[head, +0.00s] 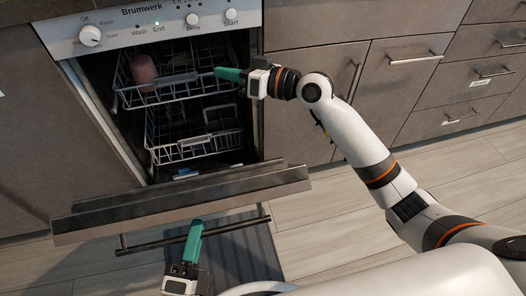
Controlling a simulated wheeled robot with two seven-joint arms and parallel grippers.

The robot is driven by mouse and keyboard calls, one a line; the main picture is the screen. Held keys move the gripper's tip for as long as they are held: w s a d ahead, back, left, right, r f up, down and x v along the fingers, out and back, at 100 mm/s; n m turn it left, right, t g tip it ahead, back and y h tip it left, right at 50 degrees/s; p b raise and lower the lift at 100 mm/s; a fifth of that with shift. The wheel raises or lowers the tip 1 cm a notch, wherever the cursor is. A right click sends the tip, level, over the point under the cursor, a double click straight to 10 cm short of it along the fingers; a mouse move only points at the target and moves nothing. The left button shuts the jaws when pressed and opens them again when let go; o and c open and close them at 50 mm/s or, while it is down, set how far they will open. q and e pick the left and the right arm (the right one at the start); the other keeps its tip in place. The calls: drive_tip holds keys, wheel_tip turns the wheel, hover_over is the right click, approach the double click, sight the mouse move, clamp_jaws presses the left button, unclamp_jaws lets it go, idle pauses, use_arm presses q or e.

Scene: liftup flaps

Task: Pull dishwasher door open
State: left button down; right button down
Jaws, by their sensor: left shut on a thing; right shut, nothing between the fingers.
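The dishwasher door (190,208) is tilted well down from its frame, so the inside is visible. Its bar handle (148,246) runs along the door's front side, below the top edge. My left gripper (194,232) is at the bottom of the head view, shut on the bar handle. My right gripper (222,73) is shut and empty, with its green fingers at the right part of the upper rack (165,95), inside the opening. I cannot tell whether they touch the rack.
The control panel (150,27) is above the opening. A pinkish cup (143,72) stands in the upper rack, and the lower rack (195,148) is inside. Grey cabinets with bar handles (415,60) stand at right. Wooden floor (340,210) is open in front.

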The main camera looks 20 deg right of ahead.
drive_tip(key=s+d+r+n+g+h, duration=0.35)
drive_tip(key=s+d+n+g, duration=0.5)
drive_tip(key=g, duration=0.95)
drive_tip(key=m, duration=0.2)
approach(251, 176)
drive_tip(key=shift+g, duration=0.4)
drive_tip(key=a, duration=0.1)
drive_tip(key=s+a+f, duration=0.1)
drive_tip(key=a, duration=0.1)
drive_tip(key=a+f, duration=0.1)
drive_tip(key=shift+s+a, duration=0.15)
drive_tip(key=shift+s+f, duration=0.5)
drive_tip(key=shift+s, duration=0.15)
